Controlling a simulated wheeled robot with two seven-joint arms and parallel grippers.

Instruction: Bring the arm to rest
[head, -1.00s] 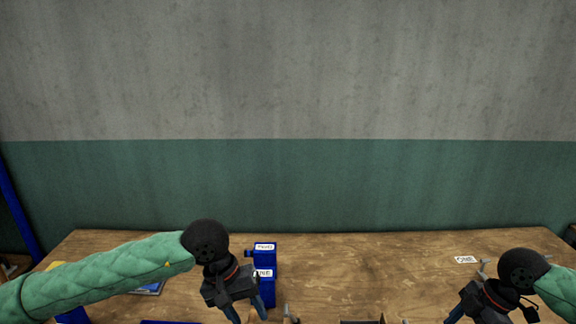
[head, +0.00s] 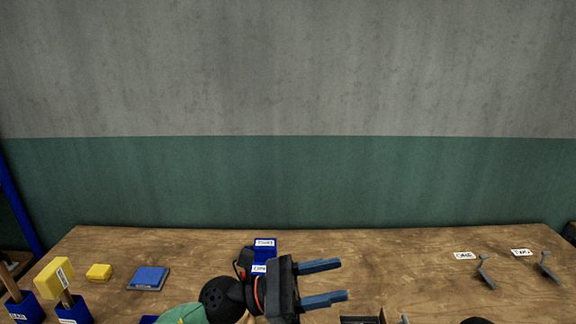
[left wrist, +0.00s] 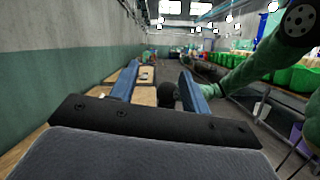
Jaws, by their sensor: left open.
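My left gripper (head: 343,280) is in the lower middle of the head view, pointing right, with its two blue fingers apart and nothing between them. In the left wrist view its fingers (left wrist: 160,80) also stand apart. It is above the wooden table (head: 400,255) and partly covers the blue blocks (head: 265,243) with white labels behind it. My right arm shows in the head view only as a black rounded part at the bottom edge. Its gripper cannot be made out.
A yellow block (head: 99,272), a blue pad (head: 149,278) and blue holders (head: 75,312) with a yellow-headed tool (head: 55,277) are on the left. Two grey levers (head: 485,272) with white labels (head: 464,255) are on the right.

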